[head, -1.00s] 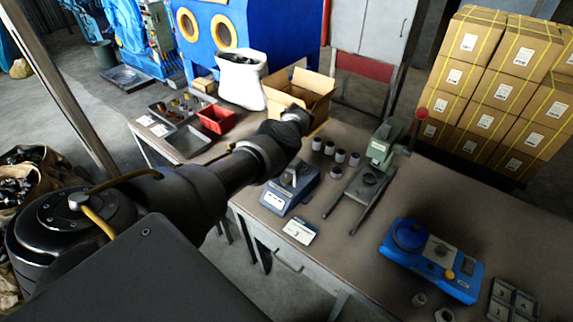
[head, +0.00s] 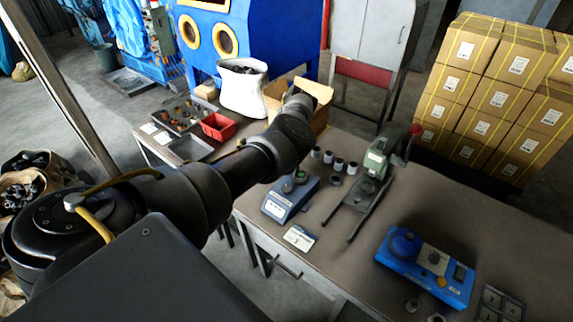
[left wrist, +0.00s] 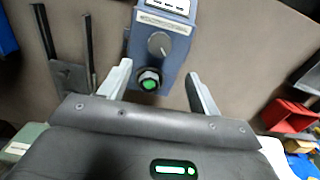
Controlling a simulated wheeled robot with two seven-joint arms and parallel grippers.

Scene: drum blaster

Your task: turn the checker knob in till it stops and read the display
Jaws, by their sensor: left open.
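The checker (head: 287,206) is a small blue-grey box near the front edge of the bench, with a green spot on top in the head view. In the left wrist view the checker (left wrist: 178,62) shows a grey round knob (left wrist: 158,44), with a metal collared piece with a glowing green centre (left wrist: 149,80) beside it. A white panel with dark marks (left wrist: 168,4) is cut off at the top edge; I cannot read it. My left gripper (left wrist: 158,72) is open and empty, its fingers on either side of the green piece in the picture, apart from it. My right gripper is out of view.
A lever press (head: 378,160) stands right of the checker, with several small cylinders (head: 340,163) behind. A small card (head: 299,238) lies in front. A blue device (head: 425,268) is at the right. A red bin (head: 218,126) and open carton (head: 318,92) are farther back.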

